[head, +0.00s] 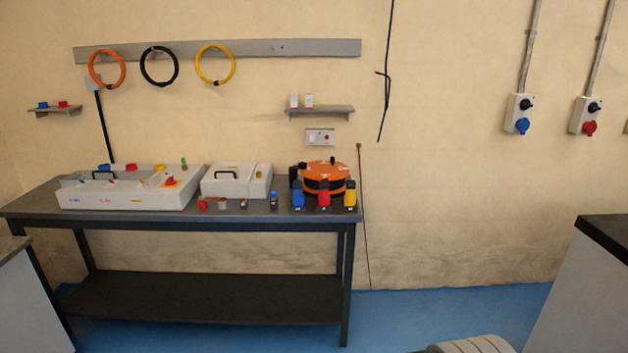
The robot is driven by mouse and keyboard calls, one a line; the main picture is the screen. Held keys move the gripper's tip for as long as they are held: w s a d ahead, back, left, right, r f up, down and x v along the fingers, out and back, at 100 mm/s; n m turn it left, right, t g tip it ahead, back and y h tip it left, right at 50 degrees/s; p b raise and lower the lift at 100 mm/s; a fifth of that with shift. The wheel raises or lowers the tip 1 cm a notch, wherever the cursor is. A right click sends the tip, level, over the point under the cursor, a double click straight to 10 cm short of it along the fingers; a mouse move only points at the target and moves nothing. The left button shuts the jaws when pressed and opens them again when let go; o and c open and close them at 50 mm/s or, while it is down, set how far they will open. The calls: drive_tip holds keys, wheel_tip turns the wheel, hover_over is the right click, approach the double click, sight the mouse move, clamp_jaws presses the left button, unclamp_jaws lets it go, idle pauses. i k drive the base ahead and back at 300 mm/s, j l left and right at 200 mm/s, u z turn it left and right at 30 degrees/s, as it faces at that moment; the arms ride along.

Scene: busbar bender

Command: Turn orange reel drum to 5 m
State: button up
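The orange reel drum (326,171) sits at the right end of the dark workbench in the head view. It has an orange top with small light marks, a dark band below, and a small dark knob on top. Its length marks are too small to read. Blue (298,196), red (323,195) and yellow (350,195) connectors stand right in front of it and hide part of its lower side. My gripper is not in view, and nothing of mine is seen touching the drum.
The workbench (200,225) stands against the wall. A large white box (130,190) and a smaller white case (237,181) are left of the drum, with several small parts in front. Blue floor (440,310) is open ahead.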

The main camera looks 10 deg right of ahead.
sight(336, 171)
drive_tip(key=i+j+z, duration=0.1)
drive_tip(key=i, duration=0.4)
drive_tip(key=i+j+z, duration=0.1)
drive_tip(key=i, duration=2.35)
